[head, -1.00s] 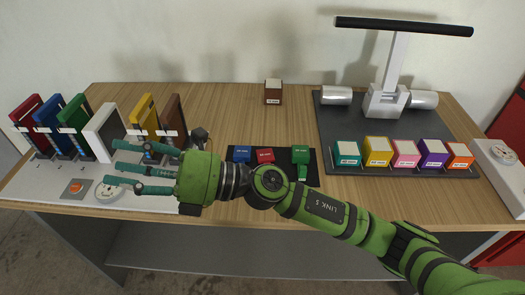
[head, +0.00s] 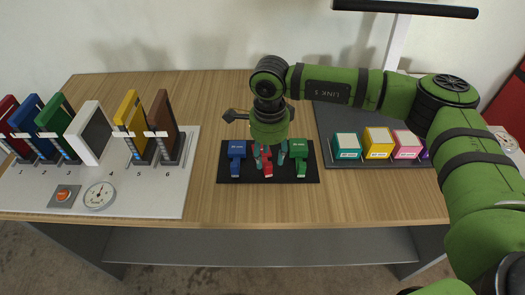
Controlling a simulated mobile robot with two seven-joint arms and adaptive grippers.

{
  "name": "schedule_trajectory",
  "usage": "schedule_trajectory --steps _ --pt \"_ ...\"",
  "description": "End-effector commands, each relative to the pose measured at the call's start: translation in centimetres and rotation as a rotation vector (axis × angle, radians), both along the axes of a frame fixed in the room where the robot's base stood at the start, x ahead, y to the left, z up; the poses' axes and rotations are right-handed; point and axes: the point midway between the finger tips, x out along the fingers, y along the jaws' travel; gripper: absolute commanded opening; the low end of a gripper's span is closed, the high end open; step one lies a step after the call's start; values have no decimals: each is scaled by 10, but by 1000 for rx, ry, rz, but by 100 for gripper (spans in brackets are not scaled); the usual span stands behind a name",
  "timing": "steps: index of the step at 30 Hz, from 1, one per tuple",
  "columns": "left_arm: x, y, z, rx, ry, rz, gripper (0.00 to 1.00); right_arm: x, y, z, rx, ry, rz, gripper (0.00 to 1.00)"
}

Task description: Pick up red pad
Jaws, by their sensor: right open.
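The red pad (head: 267,170) stands in the middle of a small black mat (head: 226,178), between a blue pad (head: 237,155) and a green pad (head: 299,156). My left gripper is not in the head view.
A white board (head: 150,197) at left holds several coloured upright panels, a button (head: 63,195) and a round gauge (head: 99,195). A dark mat at right carries a teal box (head: 346,147), a yellow box (head: 377,143) and a pink box (head: 406,145).

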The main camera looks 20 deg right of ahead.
Motion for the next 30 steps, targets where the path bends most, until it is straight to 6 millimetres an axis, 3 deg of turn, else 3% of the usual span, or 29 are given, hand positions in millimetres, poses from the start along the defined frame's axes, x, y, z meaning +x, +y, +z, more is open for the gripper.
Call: schedule_trajectory --steps 3,7,16,17,18,20,30 --pt "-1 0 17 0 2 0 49 -7 1 -15 -1 6 3 45" --pt "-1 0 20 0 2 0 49 -6 2 -34 2 3 1 45" --pt "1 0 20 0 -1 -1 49 -6 3 -41 5 2 2 45" --pt "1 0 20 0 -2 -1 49 -6 3 -41 5 2 2 37" --pt "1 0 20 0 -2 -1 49 -6 3 -41 5 2 2 21" --pt "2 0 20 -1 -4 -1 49 -6 3 -41 5 2 2 0" --pt "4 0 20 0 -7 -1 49 -5 3 -40 5 1 2 0"
